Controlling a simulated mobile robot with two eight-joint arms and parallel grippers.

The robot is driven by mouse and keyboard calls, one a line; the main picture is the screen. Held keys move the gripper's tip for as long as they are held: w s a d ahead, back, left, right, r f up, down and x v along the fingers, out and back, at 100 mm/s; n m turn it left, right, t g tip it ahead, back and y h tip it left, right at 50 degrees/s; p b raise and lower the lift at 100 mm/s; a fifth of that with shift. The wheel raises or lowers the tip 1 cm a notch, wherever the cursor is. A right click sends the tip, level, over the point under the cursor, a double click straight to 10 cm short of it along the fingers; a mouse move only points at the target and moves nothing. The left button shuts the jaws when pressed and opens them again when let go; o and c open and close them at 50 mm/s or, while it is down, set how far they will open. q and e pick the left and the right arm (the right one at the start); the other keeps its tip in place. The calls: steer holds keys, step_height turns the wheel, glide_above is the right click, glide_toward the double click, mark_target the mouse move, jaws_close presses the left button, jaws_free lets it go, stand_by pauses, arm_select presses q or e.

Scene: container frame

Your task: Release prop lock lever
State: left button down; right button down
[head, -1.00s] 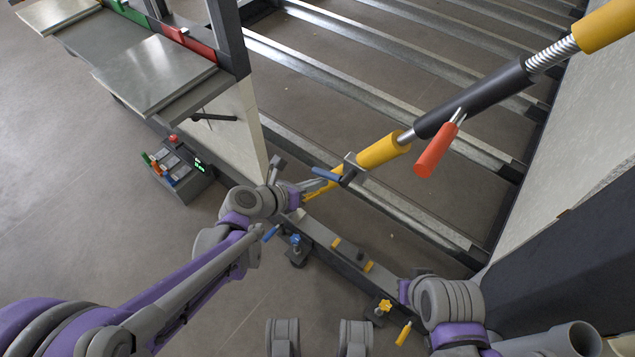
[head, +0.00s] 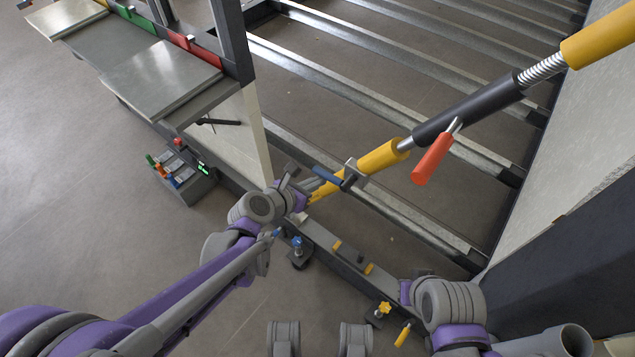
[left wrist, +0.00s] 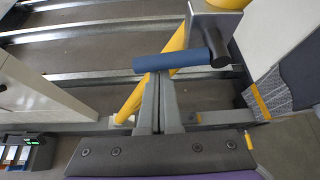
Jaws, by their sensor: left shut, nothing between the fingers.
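A yellow prop (head: 382,156) with a black sleeve (head: 468,108) slants from lower left to upper right in the head view. A blue lever (head: 327,176) sticks out from a grey clamp (head: 354,174) on its lower part. A red lever (head: 434,158) hangs from the black sleeve. My left gripper (head: 310,185) is at the prop's lower end, close to the blue lever. In the left wrist view its fingers (left wrist: 159,80) are shut and empty, with the tips just below the blue lever (left wrist: 172,61); I cannot tell whether they touch. My right gripper is out of view.
A dark beam (head: 330,243) with small fittings runs below the prop. A control box (head: 186,175) with coloured switches stands on the floor at left. Metal cross rails (head: 385,65) fill the back, and a pale panel (head: 585,150) closes the right side.

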arm_select(q)
step_height(320, 180, up, 2)
steer(key=shift+r+m+t+y+p, duration=0.1)
steer(key=shift+m+t+y+p, duration=0.65)
steer(key=shift+m, duration=0.25)
steer(key=shift+r, duration=0.25)
